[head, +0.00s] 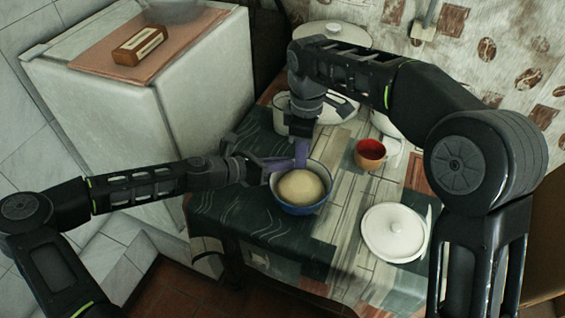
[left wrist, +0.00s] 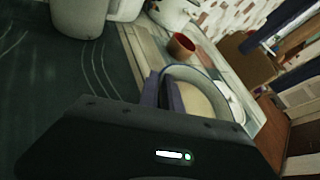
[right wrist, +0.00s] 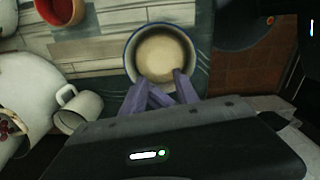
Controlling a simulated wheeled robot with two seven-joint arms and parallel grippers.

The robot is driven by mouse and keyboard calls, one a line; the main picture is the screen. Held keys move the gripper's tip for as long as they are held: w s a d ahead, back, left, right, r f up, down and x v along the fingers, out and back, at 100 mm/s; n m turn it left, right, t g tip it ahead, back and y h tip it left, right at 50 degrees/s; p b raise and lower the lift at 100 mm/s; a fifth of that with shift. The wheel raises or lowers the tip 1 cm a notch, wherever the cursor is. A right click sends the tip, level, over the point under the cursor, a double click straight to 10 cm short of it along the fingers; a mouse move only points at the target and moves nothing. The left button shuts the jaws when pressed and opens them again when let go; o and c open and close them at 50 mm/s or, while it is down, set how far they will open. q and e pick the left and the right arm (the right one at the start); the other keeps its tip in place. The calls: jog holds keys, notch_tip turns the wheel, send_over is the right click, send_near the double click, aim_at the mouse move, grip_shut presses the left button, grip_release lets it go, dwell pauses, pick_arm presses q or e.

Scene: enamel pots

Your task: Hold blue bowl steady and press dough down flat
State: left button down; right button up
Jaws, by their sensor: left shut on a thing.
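The blue-rimmed bowl (head: 301,209) stands on the table with a round, pale, domed dough (head: 301,188) in it. The bowl (right wrist: 133,63) and dough (right wrist: 161,58) also show in the right wrist view. My left gripper (head: 272,163) is shut on the bowl's back-left rim. Its purple fingers also show in the left wrist view (left wrist: 163,92) at the rim. My right gripper (head: 301,158) points down at the back edge of the bowl, close to the left fingers. Contact with the dough cannot be made out.
A red-orange cup (head: 370,154) stands right of the bowl, and a white lid (head: 393,232) lies at the front right. White pots (head: 283,115) stand behind, near my right arm. A white mug (right wrist: 78,108) is also there. A white fridge (head: 190,100) stands left.

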aim_at(300, 183)
jog(key=shift+f+m, duration=0.35)
jog(key=shift+m, duration=0.35)
jog(key=c, duration=0.4)
grip_shut()
jog(key=shift+f, duration=0.1)
jog(key=shift+f, duration=0.1)
jog(key=shift+a+f, duration=0.1)
jog(key=shift+f, duration=3.1)
